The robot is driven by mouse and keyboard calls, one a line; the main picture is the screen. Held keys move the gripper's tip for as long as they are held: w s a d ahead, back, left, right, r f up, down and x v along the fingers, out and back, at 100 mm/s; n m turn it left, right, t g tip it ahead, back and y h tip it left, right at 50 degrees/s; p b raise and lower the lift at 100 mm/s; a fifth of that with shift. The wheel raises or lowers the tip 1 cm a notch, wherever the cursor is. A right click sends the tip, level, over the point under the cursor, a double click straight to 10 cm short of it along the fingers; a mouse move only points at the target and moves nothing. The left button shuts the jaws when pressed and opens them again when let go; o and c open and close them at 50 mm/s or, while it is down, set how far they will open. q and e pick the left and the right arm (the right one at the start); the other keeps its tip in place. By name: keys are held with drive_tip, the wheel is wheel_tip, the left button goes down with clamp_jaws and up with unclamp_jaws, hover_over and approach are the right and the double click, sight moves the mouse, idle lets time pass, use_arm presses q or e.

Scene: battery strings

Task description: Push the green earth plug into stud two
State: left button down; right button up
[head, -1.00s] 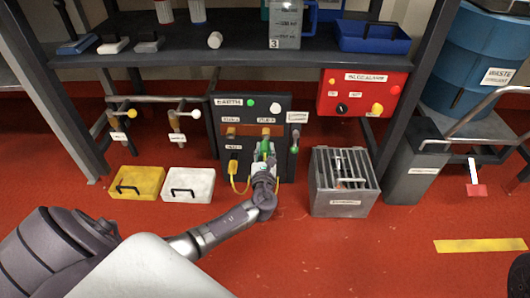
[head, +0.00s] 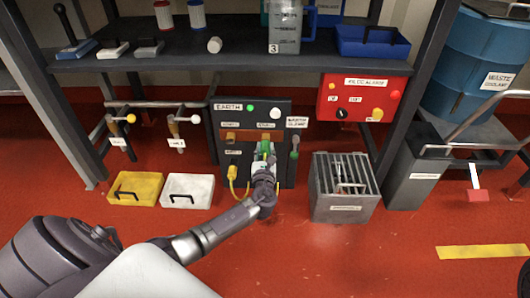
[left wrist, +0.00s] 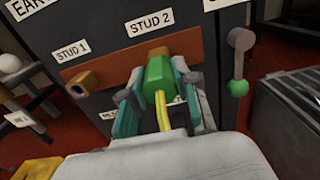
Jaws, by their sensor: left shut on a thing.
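The green earth plug (left wrist: 159,84) is held between the fingers of my left gripper (left wrist: 160,98) in the left wrist view, with a yellow cable running back from it. My left gripper also shows in the head view (head: 264,160), low in front of the dark earth panel (head: 218,133). The plug's front end is at stud two (left wrist: 158,51), on the orange-brown bar under the "STUD 2" label. Only the stud's top edge shows above the plug; I cannot tell how deep the plug sits. Stud one (left wrist: 79,88) is bare, to the left. My right gripper is not in view.
A lever with a green knob (left wrist: 238,87) hangs just right of the plug. A grey slatted box (head: 344,206) stands on the floor to the right. Yellow (head: 135,189) and white (head: 188,191) cases lie left. A shelf (head: 235,62) overhangs the panel.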

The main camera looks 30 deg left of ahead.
use_arm(q)
drive_tip(key=c, duration=0.8)
unclamp_jaws()
drive_tip(key=shift+o, duration=0.2)
drive_tip(key=shift+s+d, duration=0.25)
drive_tip(key=shift+s, duration=0.1)
drive_tip(key=v, duration=1.1)
drive_tip(key=shift+d, duration=0.1)
